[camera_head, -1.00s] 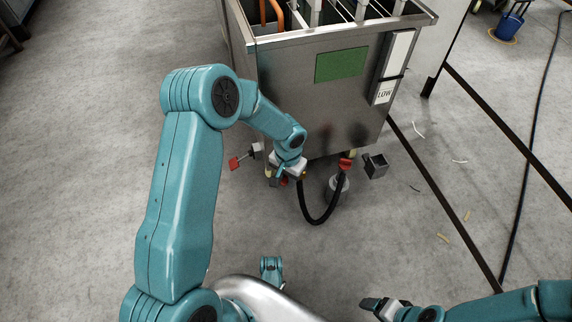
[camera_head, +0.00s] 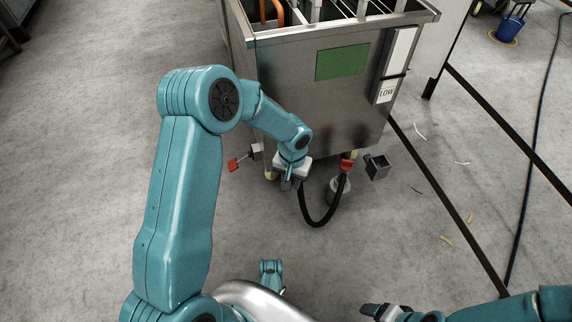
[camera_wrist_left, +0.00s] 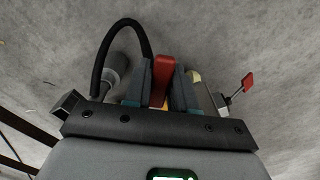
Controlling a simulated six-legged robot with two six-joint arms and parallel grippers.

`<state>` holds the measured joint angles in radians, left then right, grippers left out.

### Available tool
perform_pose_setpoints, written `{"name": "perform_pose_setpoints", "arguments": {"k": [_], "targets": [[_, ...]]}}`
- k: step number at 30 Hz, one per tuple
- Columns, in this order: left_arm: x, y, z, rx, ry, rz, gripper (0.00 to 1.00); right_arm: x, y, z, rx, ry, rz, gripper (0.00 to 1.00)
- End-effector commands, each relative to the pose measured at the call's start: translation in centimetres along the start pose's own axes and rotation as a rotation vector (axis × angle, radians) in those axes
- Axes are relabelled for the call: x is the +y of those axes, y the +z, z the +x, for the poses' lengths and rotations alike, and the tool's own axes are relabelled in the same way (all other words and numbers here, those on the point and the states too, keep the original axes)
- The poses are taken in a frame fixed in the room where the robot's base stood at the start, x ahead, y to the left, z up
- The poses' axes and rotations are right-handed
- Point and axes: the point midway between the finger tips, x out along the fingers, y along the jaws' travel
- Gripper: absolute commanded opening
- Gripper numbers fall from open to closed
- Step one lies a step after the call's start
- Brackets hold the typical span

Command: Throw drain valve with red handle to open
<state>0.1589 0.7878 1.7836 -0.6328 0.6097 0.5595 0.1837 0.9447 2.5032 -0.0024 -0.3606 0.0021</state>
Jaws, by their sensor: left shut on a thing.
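A red valve handle (camera_wrist_left: 161,82) stands between the two fingers of my left gripper (camera_wrist_left: 161,85) in the left wrist view. The fingers are shut on it. In the head view my left gripper (camera_head: 291,183) is low at the front bottom edge of the steel tank (camera_head: 325,95), and it hides most of the held handle and its valve. A second red-handled valve (camera_head: 235,164) sticks out to the left and also shows in the wrist view (camera_wrist_left: 247,82). A red fitting (camera_head: 346,166) sits to the right. My right gripper (camera_head: 374,309) is at the bottom, away from the tank; its jaws are unclear.
A black hose (camera_head: 318,222) loops from beside my left gripper to a grey cylinder (camera_head: 338,190) on the floor. A small dark open box (camera_head: 377,167) is right of it. A blue bucket (camera_head: 509,27) stands far off. Floor at left is clear.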

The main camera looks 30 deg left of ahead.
Motion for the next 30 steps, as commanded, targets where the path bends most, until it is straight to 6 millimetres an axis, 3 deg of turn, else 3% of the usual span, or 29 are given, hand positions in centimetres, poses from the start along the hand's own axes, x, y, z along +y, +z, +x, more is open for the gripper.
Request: {"name": "perform_pose_setpoints", "arguments": {"k": [4, 30], "targets": [[0.5, -0.1, 0.3, 0.003, 0.001, -0.066, 0.00, 0.4, 0.0, 1.1, 0.000, 0.000, 0.000, 0.77], [2.1, -0.4, 0.0, 0.001, 0.001, -0.331, 0.00, 0.5, 0.1, 1.2, -0.005, 0.000, 0.003, 0.77]]}}
